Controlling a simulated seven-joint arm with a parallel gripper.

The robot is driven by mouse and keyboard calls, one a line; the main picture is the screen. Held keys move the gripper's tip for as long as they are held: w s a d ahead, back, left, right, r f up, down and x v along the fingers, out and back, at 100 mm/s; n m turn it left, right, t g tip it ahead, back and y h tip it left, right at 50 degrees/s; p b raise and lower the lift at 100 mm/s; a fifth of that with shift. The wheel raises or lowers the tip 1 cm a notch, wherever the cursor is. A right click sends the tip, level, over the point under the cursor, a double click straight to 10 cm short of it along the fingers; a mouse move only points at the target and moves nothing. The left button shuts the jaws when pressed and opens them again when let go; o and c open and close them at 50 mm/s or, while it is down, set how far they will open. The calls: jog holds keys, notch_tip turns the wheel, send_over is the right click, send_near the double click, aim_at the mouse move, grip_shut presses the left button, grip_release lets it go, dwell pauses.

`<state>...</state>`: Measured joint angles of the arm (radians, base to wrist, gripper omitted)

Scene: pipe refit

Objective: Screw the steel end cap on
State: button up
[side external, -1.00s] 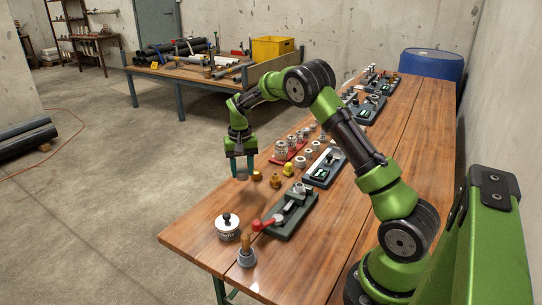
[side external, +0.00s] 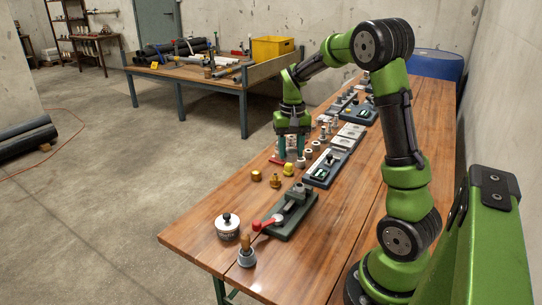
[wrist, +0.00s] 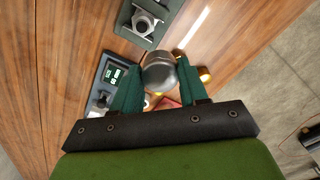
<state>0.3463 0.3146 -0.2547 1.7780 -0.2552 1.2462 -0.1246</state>
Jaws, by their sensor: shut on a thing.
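My gripper (wrist: 158,80) is shut on a rounded grey steel cap (wrist: 160,74), held between its two green fingers in the wrist view. In the side view my gripper (side external: 292,155) hangs over the left part of the table, by the red tray; the cap cannot be made out clearly there. Beyond the cap in the wrist view, a dark grey-green fixture (wrist: 133,36) holds a light metal pipe end or fitting. The cap is apart from that fitting in the picture; the height between them cannot be told.
A device with a green display (wrist: 111,74) lies left of the fingers. On the wooden table (side external: 190,237) stand a vise with a red handle (side external: 283,221), brass fittings (side external: 275,181), a yellow cap (side external: 288,169), a white pot (side external: 227,227) and a brush (side external: 246,252). The table's front left is clear.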

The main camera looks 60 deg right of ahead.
jog(key=shift+n, duration=0.3)
jog(key=s, duration=0.2)
jog(key=s+a+f, duration=0.1)
jog(key=shift+s+f, duration=0.1)
jog(key=shift+s, duration=0.3)
send_over(299, 184)
jog(key=shift+s+a+f, duration=0.1)
jog(key=shift+s+f, duration=0.05)
jog(key=shift+f, duration=1.95)
jog(key=shift+f, duration=1.45)
dwell(0.5)
jog(key=m, duration=0.5)
jog(key=shift+m, duration=0.4)
jog(key=m, duration=0.6)
